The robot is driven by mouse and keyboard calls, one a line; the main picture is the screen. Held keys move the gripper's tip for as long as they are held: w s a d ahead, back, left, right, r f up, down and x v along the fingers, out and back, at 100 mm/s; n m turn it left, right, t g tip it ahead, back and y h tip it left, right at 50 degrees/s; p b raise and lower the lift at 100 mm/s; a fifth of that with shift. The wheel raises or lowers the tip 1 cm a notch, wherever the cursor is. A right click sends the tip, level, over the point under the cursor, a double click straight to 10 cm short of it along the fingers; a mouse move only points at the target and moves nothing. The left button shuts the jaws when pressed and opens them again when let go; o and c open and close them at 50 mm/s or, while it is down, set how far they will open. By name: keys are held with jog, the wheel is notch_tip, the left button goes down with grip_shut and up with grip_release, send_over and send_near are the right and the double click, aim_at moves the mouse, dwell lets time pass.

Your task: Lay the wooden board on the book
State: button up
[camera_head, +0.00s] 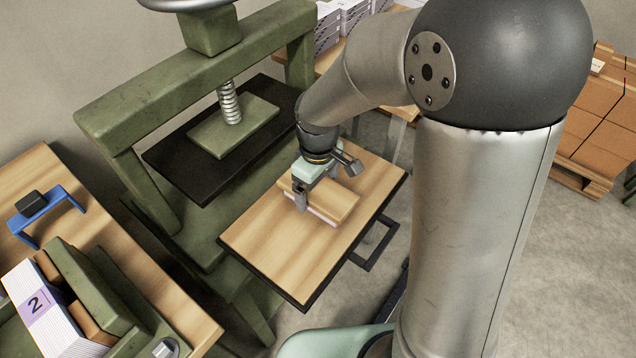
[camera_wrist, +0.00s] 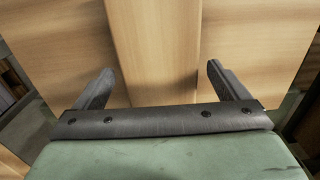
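The wooden board (camera_head: 338,204) lies flat on the wood-topped tray, over a thin pale layer (camera_head: 321,217) that looks like the book; most of that layer is hidden under the board. My gripper (camera_head: 318,196) is directly above the board, pointing down, with one finger visible at its near left side. In the wrist view the board (camera_wrist: 155,50) runs between the two fingers of my gripper (camera_wrist: 160,78). The fingers are spread, with a small gap on each side of the board.
The tray (camera_head: 270,245) has a dark rim and clear surface around the board. A green screw press (camera_head: 195,65) with a dark plate stands left. Boxes (camera_head: 600,120) stand right.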

aim_at(318, 188)
notch_tip(318, 188, up, 12)
jog(key=shift+r+p, duration=0.15)
jog(key=shift+p, duration=0.25)
dwell(1.4)
